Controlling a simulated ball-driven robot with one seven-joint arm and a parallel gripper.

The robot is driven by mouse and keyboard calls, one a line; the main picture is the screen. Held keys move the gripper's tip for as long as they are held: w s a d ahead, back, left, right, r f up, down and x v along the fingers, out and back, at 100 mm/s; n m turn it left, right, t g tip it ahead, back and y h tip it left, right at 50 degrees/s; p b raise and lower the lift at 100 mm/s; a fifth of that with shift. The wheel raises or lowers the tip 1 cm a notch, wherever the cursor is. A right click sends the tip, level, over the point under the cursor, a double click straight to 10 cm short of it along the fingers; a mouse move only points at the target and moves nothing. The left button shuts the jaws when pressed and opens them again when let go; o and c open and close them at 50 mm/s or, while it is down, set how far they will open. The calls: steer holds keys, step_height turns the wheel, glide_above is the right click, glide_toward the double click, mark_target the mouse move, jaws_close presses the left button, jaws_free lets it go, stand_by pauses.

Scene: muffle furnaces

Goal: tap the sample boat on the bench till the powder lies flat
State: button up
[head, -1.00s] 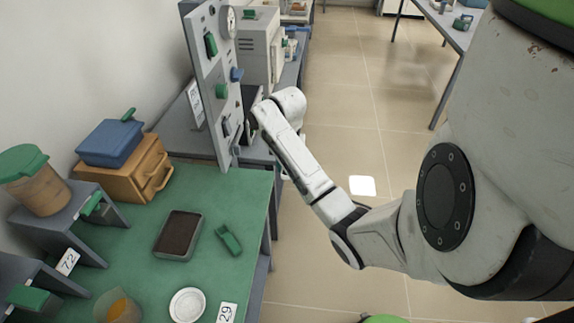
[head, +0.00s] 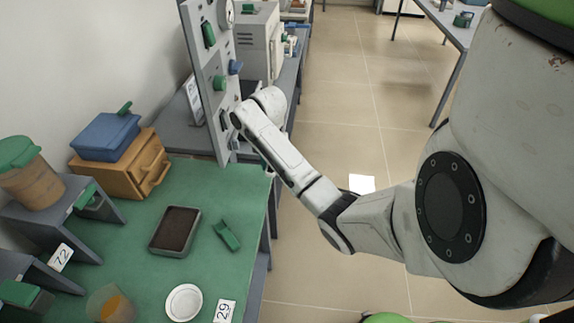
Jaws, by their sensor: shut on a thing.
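My arm reaches in from the right, and its far end lies beside the upright grey panel at the back of the green bench (head: 215,280). The fingers of my gripper do not show; they are hidden at the far end of the arm. I cannot pick out a sample boat for certain. A shallow grey tray (head: 154,245) with a dark brown, fairly level filling lies on the bench, clear of my arm. Whatever my gripper holds is hidden.
A small green object (head: 228,237) and a white dish (head: 183,303) lie near the tray. A wooden drawer box (head: 118,176) with a blue case (head: 104,139) stands behind. The upright panel (head: 209,75) borders the bench's far end. Open floor lies to the right.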

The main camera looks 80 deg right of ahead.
steer(key=b, duration=0.6)
glide_above(249, 182)
steer(key=s, duration=0.2)
steer(key=shift+w+a+f, duration=0.1)
steer(key=shift+w+f, duration=0.05)
steer(key=shift+f, duration=1.25)
steer(key=shift+w+f, duration=0.1)
steer(key=shift+f, duration=1.3)
steer(key=shift+w+f+b, duration=0.45)
steer(key=shift+w, duration=0.35)
step_height(249, 182, down, 4)
steer(key=shift+r+b, duration=0.2)
steer(key=shift+b, duration=0.75)
steer(key=shift+r, duration=0.3)
steer(key=shift+c, duration=0.3)
steer(key=shift+r+p, duration=1.75)
steer(key=shift+p, duration=0.45)
